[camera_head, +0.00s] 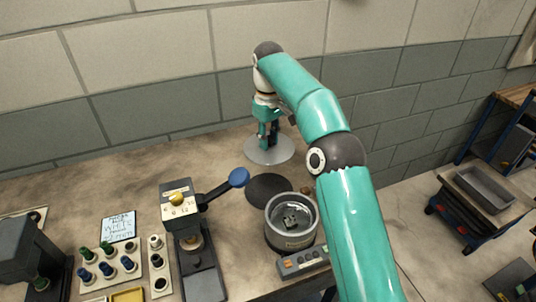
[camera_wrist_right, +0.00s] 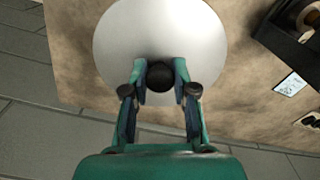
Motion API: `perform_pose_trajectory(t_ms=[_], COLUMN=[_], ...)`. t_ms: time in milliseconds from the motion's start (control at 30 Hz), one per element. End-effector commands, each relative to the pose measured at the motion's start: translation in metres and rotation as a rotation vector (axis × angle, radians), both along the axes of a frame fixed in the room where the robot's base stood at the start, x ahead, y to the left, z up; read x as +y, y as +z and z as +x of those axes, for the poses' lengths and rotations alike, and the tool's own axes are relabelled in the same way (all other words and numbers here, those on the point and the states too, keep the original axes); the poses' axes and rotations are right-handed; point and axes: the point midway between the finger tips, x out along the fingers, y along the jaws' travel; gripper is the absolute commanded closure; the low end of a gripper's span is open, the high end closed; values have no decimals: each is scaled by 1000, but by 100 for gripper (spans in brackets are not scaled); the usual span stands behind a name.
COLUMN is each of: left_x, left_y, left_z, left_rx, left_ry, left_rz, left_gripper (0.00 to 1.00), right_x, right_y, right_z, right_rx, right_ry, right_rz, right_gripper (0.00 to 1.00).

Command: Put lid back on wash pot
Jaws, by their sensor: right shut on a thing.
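The wash pot (camera_head: 270,239) is a round grey metal vessel near the table's front edge. It is open at the top, and a small dark part shows inside. The lid (camera_head: 258,157) is a pale round disc at the back of the table, behind the pot. In the wrist view the lid (camera_wrist_right: 205,40) has a black knob (camera_wrist_right: 160,75) at its middle. My right gripper (camera_head: 268,142) points down over the lid, shut on the knob, as the wrist view of its fingers (camera_wrist_right: 160,82) shows. Whether the lid touches the table is unclear. My left gripper is out of view.
A dark round mat (camera_head: 268,188) lies between lid and pot. A grey control box (camera_head: 302,262) sits at the pot's front. A press with a blue-knobbed lever (camera_head: 215,190) stands left of the pot. Bottle racks (camera_head: 110,268) are further left. The wall is close behind the lid.

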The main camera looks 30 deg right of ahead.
Motion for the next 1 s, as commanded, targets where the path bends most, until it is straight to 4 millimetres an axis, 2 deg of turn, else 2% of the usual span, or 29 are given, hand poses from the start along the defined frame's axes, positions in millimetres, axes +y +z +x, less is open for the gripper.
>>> perform_pose_trajectory(t_ms=[33,133,433,800,1000], left_x=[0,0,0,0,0], left_y=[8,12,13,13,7], left_z=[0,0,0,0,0], left_rx=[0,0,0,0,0], left_ry=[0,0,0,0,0], left_rz=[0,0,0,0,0], left_gripper=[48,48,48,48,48], right_x=[0,0,-1,8,18], right_y=[11,21,26,0,-19], right_z=[1,1,6,5,-16], right_rx=[-1,-1,-2,1,-1], right_ry=[0,-10,-74,-182,-278], right_rz=[-1,-1,0,0,0], right_gripper=[100,100,100,100,100])
